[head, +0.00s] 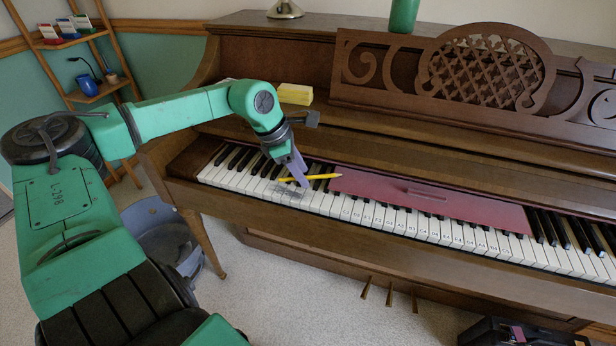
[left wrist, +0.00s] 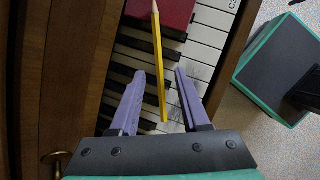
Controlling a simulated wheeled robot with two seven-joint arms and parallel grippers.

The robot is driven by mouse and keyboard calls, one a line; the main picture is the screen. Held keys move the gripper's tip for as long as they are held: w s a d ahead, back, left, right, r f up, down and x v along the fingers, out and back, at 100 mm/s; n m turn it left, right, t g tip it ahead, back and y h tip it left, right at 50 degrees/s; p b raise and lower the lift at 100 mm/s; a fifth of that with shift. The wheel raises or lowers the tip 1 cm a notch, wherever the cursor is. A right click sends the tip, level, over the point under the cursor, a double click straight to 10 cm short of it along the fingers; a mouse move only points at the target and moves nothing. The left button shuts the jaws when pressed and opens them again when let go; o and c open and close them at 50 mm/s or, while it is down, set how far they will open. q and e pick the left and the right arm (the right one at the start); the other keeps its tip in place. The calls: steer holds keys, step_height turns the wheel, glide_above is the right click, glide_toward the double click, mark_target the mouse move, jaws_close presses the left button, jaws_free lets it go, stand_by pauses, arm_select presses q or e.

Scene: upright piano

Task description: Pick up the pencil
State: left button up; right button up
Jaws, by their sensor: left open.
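A yellow pencil (head: 312,177) lies across the piano keys, with one end by the left edge of a dark red strip. In the left wrist view the pencil (left wrist: 159,70) runs lengthwise, its sharpened tip over the red strip and its other end between my fingers. My left gripper (head: 298,172) is low over the keys at the pencil. In the left wrist view the left gripper (left wrist: 160,72) is open, one finger on each side of the pencil, with gaps on both sides. My right gripper is not in view.
The red strip (head: 430,200) covers the rear of the keys (head: 400,222). A yellow block (head: 295,94) sits on the piano's ledge behind my gripper. A green object (head: 403,15) and a lamp base (head: 285,9) stand on top. A grey-blue bin (head: 160,235) stands on the floor.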

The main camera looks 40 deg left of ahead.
arm_select(q)
steer(key=shift+r, duration=0.1)
jaws_close()
steer(key=shift+r, duration=0.1)
